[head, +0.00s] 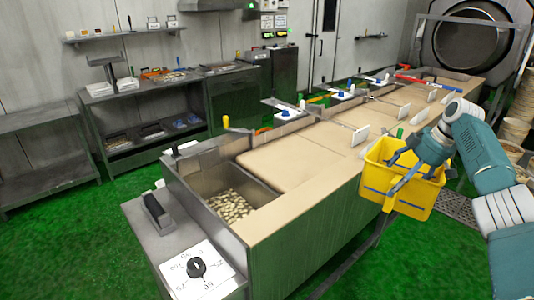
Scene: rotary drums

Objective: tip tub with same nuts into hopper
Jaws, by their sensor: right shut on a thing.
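A yellow tub (400,192) is held at the right of the head view, beside the long bench. My right gripper (395,185) is shut on the tub and reaches over its near side. The tub looks roughly upright, and its contents are hidden. The metal hopper (226,178) is sunk into the near left end of the bench and has pale nuts (231,206) lying in its bottom. The tub is apart from the hopper, to its right. My left gripper is not in view.
A control panel with a black knob (197,267) stands at the near end. The beige bench top (300,160) has small white cards and blue-white items along it. A large drum (470,48) is at the back right. Stacked tubs (515,130) stand at the right edge.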

